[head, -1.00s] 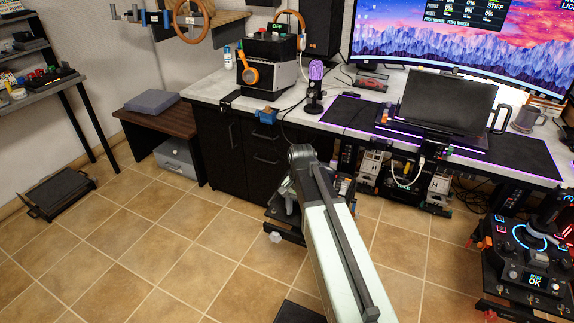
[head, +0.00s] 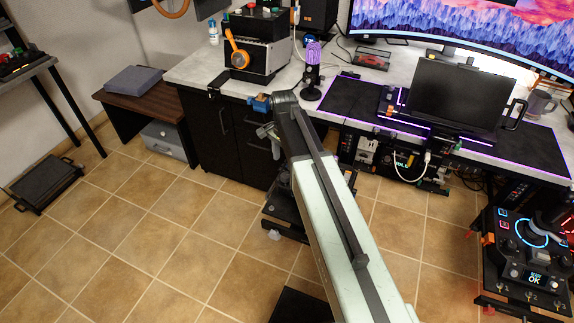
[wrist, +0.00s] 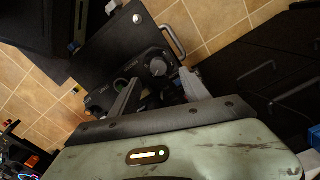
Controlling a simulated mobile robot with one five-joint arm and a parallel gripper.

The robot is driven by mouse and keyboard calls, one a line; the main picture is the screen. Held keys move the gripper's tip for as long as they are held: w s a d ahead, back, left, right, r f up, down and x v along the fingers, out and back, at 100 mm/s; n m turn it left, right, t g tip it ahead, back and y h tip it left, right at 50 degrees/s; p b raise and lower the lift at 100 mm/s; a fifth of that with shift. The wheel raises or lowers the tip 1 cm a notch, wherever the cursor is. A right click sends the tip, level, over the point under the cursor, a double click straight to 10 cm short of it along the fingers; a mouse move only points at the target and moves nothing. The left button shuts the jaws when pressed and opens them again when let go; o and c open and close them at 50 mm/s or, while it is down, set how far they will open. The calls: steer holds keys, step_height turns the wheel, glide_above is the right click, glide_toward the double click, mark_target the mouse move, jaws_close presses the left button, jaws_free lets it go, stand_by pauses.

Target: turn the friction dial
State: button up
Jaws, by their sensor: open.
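In the wrist view a round grey dial (wrist: 158,67) sits on a black panel (wrist: 118,50) with a smaller green-ringed knob beside it. I take this dial to be the friction dial; its label is not readable. My gripper (wrist: 160,92) is open, with its two grey fingers apart below the dial in the picture. No contact with the dial shows. In the head view my arm reaches towards the desk front, and my gripper (head: 270,140) hangs at its far end, partly hidden. The low black unit (head: 283,212) there is partly behind my arm.
A lit control panel (head: 520,250) is at right.

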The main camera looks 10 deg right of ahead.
mark_target(285, 175)
steer(key=f+b, duration=0.8)
steer(key=shift+d, duration=0.3)
steer(key=shift+r, duration=0.15)
jaws_close()
